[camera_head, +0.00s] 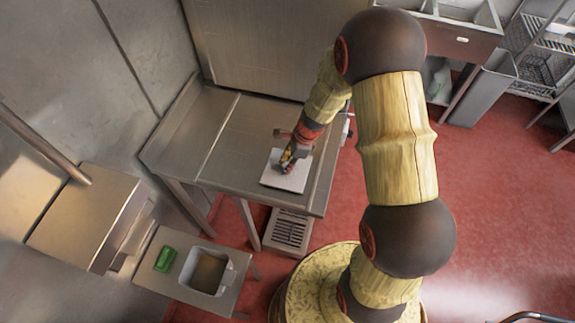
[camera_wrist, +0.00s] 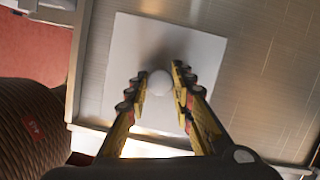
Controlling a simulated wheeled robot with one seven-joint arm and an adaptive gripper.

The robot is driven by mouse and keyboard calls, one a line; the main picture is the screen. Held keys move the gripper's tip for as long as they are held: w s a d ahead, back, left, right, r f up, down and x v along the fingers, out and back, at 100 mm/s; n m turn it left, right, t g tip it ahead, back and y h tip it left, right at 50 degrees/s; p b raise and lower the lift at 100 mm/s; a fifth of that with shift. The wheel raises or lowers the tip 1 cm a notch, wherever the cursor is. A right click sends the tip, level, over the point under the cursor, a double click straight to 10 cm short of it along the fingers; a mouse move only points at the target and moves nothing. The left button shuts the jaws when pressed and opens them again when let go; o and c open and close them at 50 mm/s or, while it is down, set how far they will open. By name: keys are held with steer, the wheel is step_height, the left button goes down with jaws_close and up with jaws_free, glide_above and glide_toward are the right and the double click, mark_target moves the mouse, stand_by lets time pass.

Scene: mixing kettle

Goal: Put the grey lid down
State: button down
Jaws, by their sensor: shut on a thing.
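The grey lid (camera_head: 293,182) is a flat, pale square plate over the right front part of the steel table (camera_head: 240,140). In the wrist view the lid (camera_wrist: 132,50) has a round knob (camera_wrist: 160,84) at its middle. My gripper (camera_head: 288,163) is above the lid, and in the wrist view its two fingers (camera_wrist: 160,80) are shut on the knob from both sides. The lid looks level and close to the tabletop; I cannot tell whether it touches it. My fingers hide parts of the lid.
A small stand (camera_head: 157,283) at the lower left holds a container (camera_head: 240,264) with brown contents and a green object (camera_head: 165,259). A steel box-shaped unit (camera_head: 85,215) stands beside it. The table's left part is bare. A floor grate (camera_head: 289,229) lies near the table front.

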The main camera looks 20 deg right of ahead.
steer(key=shift+f, duration=0.25)
steer(key=c, duration=1.6)
jaws_free()
steer(key=shift+o, duration=0.3)
